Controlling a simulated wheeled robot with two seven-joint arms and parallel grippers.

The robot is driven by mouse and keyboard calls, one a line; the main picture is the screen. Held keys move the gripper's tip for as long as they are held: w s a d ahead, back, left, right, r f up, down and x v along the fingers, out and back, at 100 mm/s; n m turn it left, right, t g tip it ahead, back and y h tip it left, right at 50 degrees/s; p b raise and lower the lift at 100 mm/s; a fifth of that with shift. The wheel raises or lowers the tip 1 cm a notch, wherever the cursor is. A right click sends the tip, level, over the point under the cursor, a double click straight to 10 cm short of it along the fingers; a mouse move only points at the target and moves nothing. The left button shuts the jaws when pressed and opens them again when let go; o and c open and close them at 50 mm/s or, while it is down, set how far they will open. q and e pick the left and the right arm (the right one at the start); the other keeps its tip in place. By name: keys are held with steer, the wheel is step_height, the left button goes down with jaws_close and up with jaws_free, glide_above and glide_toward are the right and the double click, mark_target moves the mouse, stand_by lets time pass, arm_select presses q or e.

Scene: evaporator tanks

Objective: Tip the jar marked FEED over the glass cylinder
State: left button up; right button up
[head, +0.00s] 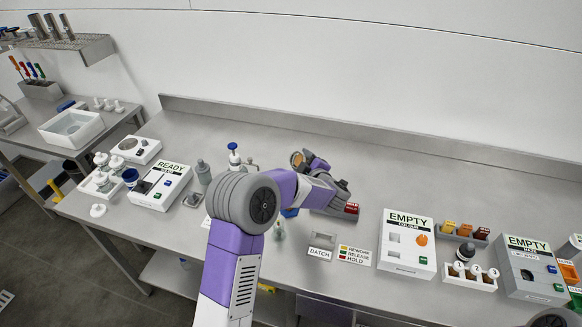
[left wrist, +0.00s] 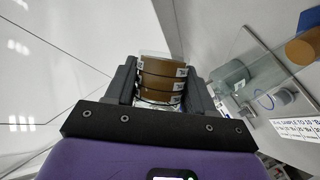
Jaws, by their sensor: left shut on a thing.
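My left gripper (left wrist: 170,85) is shut on a jar (left wrist: 162,75) with amber-brown contents and pale bands, seen between the dark fingers in the left wrist view. No FEED mark is legible on it. In the head view the jar's brown round end (head: 297,159) shows above the bench, beside the purple and dark wrist parts. A grey-green, glassy cylinder-like shape (left wrist: 230,76) stands to the right of the fingers in the left wrist view; I cannot tell whether it is the task's glass cylinder. The jar and this shape are apart. My right gripper is not in view.
A white READY box (head: 159,186) stands left on the bench and an EMPTY box (head: 406,243) right. A blue-capped bottle (head: 234,155) is behind my arm. A BATCH card (head: 321,243) lies in front. The bench's back middle is clear.

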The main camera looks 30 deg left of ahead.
arm_select(q)
steer(key=shift+r+n+t+b, duration=0.75)
steer(key=shift+n+b, duration=0.55)
steer(key=shift+b, duration=2.25)
stand_by(4.5)
